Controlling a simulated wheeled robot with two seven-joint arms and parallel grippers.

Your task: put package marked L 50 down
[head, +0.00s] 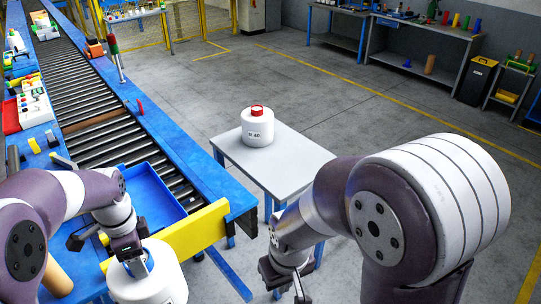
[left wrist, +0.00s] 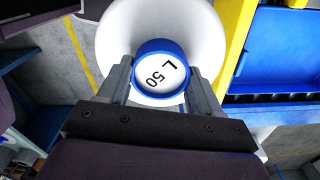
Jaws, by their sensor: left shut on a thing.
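The package marked L 50 (head: 150,283) is a white round body with a blue cap at the lower left of the head view. In the left wrist view its blue-rimmed cap (left wrist: 162,73) shows the letters L 50. My left gripper (head: 130,262) is shut on the blue cap from above, with a finger on each side of it. The package's base is cut off, so I cannot tell whether it touches a surface. My right gripper (head: 285,287) hangs in front of the small grey table, holding nothing visible; its fingertips are partly cut off at the bottom edge.
A white package with a red cap (head: 257,127), marked with a 40, stands on the small grey table (head: 300,160). A roller conveyor (head: 95,110) with blue rails runs along the left. A blue tray (head: 153,192) and yellow bar (head: 185,238) lie beside the held package.

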